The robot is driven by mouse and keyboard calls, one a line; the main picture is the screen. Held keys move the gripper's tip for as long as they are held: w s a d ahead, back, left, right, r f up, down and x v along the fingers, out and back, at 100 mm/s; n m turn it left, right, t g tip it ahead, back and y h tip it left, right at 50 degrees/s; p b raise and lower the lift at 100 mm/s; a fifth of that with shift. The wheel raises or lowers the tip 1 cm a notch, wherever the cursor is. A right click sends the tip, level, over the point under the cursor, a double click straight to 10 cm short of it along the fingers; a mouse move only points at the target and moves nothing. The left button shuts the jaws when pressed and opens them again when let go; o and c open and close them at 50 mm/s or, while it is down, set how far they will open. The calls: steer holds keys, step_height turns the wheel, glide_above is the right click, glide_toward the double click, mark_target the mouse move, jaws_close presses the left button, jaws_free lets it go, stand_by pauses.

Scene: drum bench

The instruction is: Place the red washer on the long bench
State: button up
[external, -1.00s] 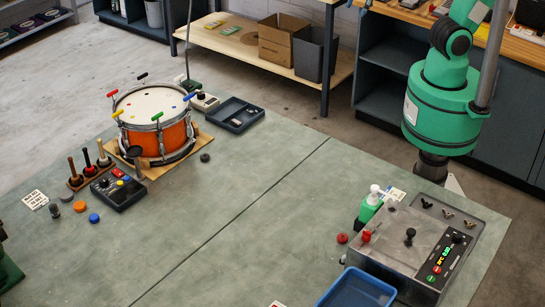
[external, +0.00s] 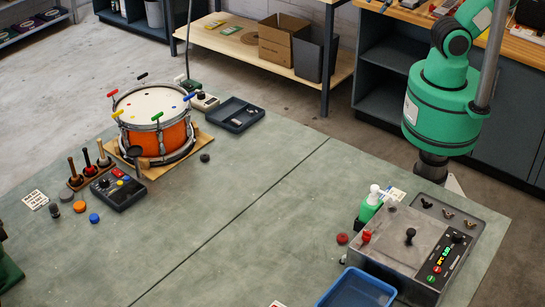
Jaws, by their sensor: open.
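I cannot tell for sure from the picture which surface is the long bench. The upper part of a green arm (external: 440,105) stands at the right, behind the bench. My gripper is outside the picture, so its place relative to the washer is hidden.
An orange drum (external: 157,120) stands at the back left, with mallets, coloured discs and a black button box (external: 118,190) near it. A blue tray (external: 357,290) sits at the front right. The bench middle is clear.

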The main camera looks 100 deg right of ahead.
steer(key=shift+w, duration=0.1)
stand_by(0.3)
steer(key=w+a+r+g+p, duration=0.2)
steer(key=w+a, duration=0.8)
steer(key=w, duration=0.4)
steer(key=w+a+f+m+g+y+p, duration=0.1)
steer(key=w+a+f, duration=0.3)
steer(key=w+a, duration=0.3)
steer(key=w+a+f, duration=0.3)
steer(key=w+a, duration=0.1)
steer(key=a, duration=0.6)
steer(key=w+a+f+m+g+p, duration=0.1)
steer(key=w+a+f, duration=0.1)
steer(key=a+f, duration=0.55)
steer(key=w+a+f+g+p, duration=0.1)
steer(key=a+f, duration=0.4)
steer(key=a, duration=0.5)
steer(key=s+a+f+h, duration=0.1)
steer(key=s+a+f, duration=0.3)
steer(key=a+f, duration=1)
step_height(320, 180, down, 3)
steer(key=shift+s+a+r+m+g+p, duration=0.15)
steer(key=shift+a+m+g+p, duration=0.15)
steer(key=shift+a+p, duration=0.1)
